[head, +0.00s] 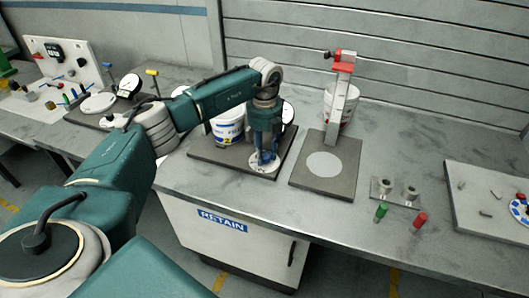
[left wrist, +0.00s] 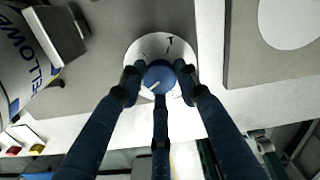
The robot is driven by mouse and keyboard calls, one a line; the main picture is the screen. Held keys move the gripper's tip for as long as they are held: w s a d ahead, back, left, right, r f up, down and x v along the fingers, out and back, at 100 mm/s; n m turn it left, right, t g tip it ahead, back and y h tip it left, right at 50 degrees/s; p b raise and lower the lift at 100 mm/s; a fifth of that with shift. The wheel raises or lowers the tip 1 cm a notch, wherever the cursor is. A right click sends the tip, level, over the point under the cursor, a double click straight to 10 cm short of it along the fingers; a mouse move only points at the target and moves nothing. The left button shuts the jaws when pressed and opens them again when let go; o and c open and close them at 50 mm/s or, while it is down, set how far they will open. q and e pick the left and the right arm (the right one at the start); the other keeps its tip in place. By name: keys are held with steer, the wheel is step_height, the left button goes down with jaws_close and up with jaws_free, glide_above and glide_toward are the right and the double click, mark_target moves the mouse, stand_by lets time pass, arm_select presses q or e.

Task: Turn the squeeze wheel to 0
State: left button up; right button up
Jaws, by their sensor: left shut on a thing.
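The squeeze wheel is a round blue knob (left wrist: 158,76) with a short white pointer line, seen in the left wrist view. The pointer slants toward the lower left of that picture. The wheel sits on a white dial plate (left wrist: 137,57) with dark marks; numbers are too small to read. My left gripper (head: 262,157) comes down over the white dial plate (head: 257,169) in the head view. Its blue fingers (left wrist: 159,80) are shut around the wheel in the left wrist view, partly covering the dial. My right gripper is not in view.
A white labelled bucket (head: 227,128) stands behind my left gripper on the dark board (head: 213,156). To the right, a red-topped stand (head: 341,95) rises from another board. Small green (head: 381,211) and red (head: 419,220) pieces are near the front edge.

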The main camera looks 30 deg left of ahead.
mark_target(264, 154)
arm_select(q)
steer(key=o, duration=1.1)
steer(key=shift+w+r, duration=0.1)
steer(key=shift+r, duration=0.05)
steer(key=shift+o, duration=0.2)
step_height(264, 154, up, 12)
